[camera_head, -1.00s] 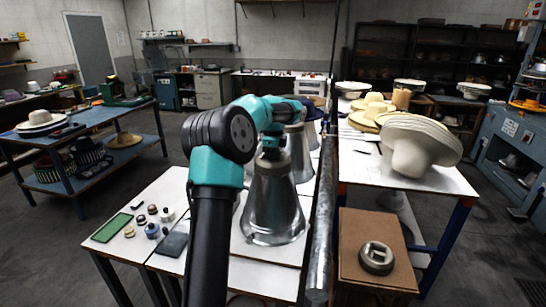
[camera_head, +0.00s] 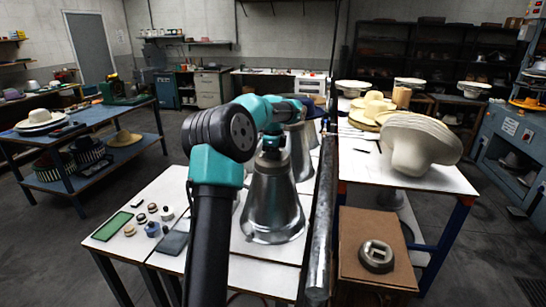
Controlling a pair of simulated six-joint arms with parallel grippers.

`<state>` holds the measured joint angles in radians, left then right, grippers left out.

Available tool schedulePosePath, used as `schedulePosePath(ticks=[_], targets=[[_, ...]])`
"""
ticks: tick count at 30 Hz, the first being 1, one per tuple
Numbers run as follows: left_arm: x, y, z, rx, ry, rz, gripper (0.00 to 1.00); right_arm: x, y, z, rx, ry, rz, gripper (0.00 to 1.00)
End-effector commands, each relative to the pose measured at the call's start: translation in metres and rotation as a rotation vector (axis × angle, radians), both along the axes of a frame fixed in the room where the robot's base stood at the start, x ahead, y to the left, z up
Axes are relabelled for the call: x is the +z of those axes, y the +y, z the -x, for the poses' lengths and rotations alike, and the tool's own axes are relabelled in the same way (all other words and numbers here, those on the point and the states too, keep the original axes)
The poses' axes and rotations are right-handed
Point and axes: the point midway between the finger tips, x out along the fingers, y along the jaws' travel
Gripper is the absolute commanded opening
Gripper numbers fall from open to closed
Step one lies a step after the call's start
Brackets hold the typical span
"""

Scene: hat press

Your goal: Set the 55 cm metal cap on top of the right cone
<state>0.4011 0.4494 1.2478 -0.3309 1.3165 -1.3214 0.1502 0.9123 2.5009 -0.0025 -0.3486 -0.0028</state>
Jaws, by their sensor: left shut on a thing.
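A shiny metal cone (camera_head: 273,210) stands upright on the white table, wide end down. Another metal cone (camera_head: 301,155) stands behind it, partly covered by my arm. My left gripper (camera_head: 270,153) points down at the top of the near cone. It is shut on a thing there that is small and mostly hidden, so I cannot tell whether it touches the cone. A round metal piece with a rectangular opening (camera_head: 376,256) lies on a brown box at the lower right; I cannot read a size on it. My right gripper is not in view.
A metal rail (camera_head: 322,220) runs close along the right of the cones. The white table (camera_head: 145,195) carries a green mat (camera_head: 112,226) and several small pots at left. Pale hats (camera_head: 416,145) stand on the table at right. The brown box (camera_head: 358,222) has free room around its metal piece.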

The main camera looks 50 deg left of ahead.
Motion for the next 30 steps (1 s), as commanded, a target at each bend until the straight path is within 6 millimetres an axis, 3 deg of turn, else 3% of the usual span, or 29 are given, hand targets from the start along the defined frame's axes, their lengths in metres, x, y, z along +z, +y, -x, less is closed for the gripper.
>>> schedulePosePath(ticks=[11,12,21,30], targets=[[0.0016,0.0004,0.0,0.0,-0.002,-0.002,0.0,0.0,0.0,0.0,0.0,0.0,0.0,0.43],[0.0016,0.0004,0.0,0.0,-0.002,-0.002,0.21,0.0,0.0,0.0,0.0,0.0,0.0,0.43],[0.0006,0.0002,0.0,0.0,-0.001,-0.001,0.49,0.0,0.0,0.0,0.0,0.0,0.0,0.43],[0.0009,-0.0001,-0.0001,0.0,0.001,0.001,0.49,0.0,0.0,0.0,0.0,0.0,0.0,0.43]])
